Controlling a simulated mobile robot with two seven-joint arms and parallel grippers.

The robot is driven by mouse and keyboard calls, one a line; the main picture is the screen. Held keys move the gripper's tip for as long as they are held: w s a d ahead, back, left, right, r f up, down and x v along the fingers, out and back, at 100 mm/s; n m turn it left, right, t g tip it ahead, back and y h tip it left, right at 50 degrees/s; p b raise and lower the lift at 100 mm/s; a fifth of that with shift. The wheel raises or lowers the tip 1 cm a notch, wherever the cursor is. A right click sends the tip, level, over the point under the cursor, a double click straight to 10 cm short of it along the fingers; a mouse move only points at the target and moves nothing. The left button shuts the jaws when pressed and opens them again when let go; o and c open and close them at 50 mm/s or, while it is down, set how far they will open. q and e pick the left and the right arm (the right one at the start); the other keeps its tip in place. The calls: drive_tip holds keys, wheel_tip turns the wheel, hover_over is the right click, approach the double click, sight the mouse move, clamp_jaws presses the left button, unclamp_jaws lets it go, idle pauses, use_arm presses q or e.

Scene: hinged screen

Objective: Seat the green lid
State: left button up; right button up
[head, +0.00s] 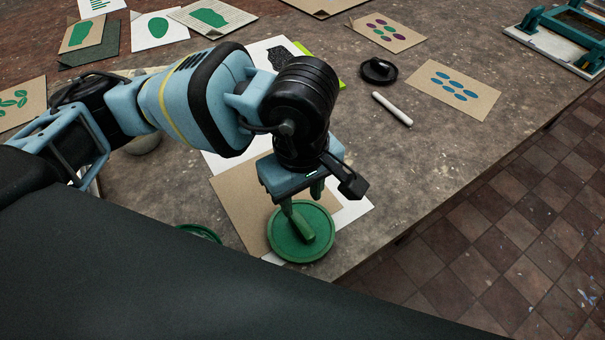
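The green lid (285,246) is a round disc with a raised rim, near the table's front edge. It appears to lie flat over a brown card and a white sheet. My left gripper (306,205) points down over the lid, its two fingers showing some way apart at the top. A green bar-like part in the lid's middle overlaps the fingertips, so I cannot tell whether they grip it. A green round rim (200,232) shows left of the lid, mostly hidden by a dark surface in front; it may be an open container. My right gripper is out of view.
A white stick (392,109) and a black round object (378,71) lie right of my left arm. Printed cards (453,90) lie around the back. A teal hinged frame (570,35) stands far right. Bare table lies between; the tiled floor begins past the right edge.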

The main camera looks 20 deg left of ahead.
sight(301, 223)
use_arm(q)
drive_tip(key=shift+s, duration=0.2)
drive_tip(key=shift+d+f, duration=0.1)
drive_tip(key=shift+f, duration=0.1)
wheel_tip(301, 223, down, 7)
drive_tip(key=b, duration=0.3)
drive_tip(key=shift+f, duration=0.35)
drive_tip(key=shift+c, duration=0.4)
drive_tip(key=c, duration=0.5)
clamp_jaws()
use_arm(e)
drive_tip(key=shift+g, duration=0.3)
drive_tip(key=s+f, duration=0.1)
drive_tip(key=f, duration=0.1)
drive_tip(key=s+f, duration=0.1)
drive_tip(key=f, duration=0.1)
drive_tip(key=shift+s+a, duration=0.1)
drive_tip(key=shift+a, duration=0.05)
